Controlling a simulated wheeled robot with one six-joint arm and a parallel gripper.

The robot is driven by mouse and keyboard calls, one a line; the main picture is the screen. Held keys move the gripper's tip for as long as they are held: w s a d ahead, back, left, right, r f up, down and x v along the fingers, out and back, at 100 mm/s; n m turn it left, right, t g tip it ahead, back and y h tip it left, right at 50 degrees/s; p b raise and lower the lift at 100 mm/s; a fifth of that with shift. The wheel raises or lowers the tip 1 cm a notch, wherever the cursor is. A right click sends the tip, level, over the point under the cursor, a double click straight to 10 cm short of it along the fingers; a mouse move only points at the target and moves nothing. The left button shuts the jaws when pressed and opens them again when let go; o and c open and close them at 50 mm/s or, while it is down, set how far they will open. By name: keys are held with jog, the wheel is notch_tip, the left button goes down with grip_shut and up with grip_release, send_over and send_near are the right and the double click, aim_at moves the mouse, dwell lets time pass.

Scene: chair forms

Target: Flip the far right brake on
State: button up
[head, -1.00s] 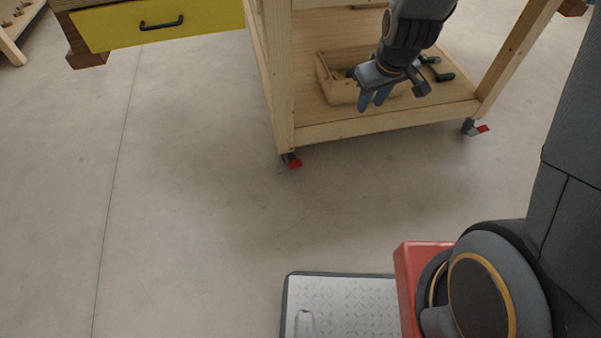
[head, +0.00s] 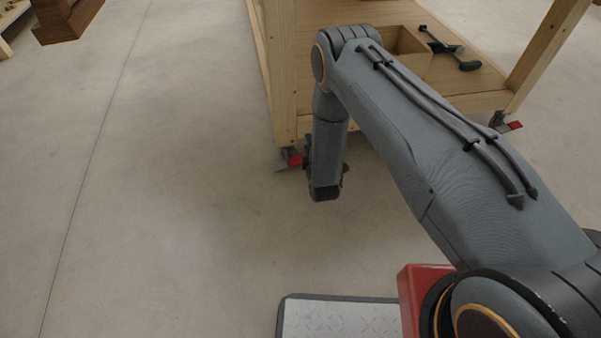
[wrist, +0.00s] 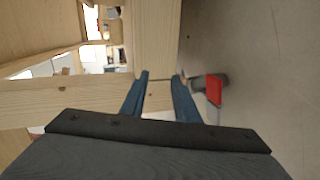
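The wooden workbench (head: 285,75) stands on casters with red brake pedals. One red brake (head: 292,157) is at the foot of its near left leg, and another red brake (head: 514,126) is at the right leg. No casters farther back show. My forearm hangs down just right of the near left leg, and my fingers are hidden in the head view. In the wrist view my gripper (wrist: 159,85) is open and empty, its two blue fingers apart before a wooden leg and rail. A red brake pedal (wrist: 214,88) on a grey caster is just right of the fingers.
A wooden box (head: 405,45) and green-handled tools (head: 455,50) lie on the bench's lower shelf. A dark wooden foot (head: 65,20) of other furniture is at upper left. The concrete floor (head: 170,200) in front and left is clear.

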jog(key=s+f+n+t+b, duration=0.1)
jog(key=s+f+b, duration=0.1)
jog(key=f, duration=0.2)
jog(key=s+f+n+t+y+b, duration=0.1)
jog(key=s+f+n+b, duration=0.1)
jog(key=f, duration=0.3)
jog(key=s+a+f+n+t+b, duration=0.1)
jog(key=s+f, duration=0.1)
jog(key=f, duration=0.2)
jog(key=shift+a+f+n+y+b, duration=0.1)
jog(key=shift+f+n+y+b, duration=0.2)
jog(key=shift+b, duration=0.1)
jog(key=b+x, duration=0.3)
jog(key=x, duration=0.4)
jog(key=shift+w+a, duration=0.1)
jog(key=shift+w, duration=0.1)
grip_shut()
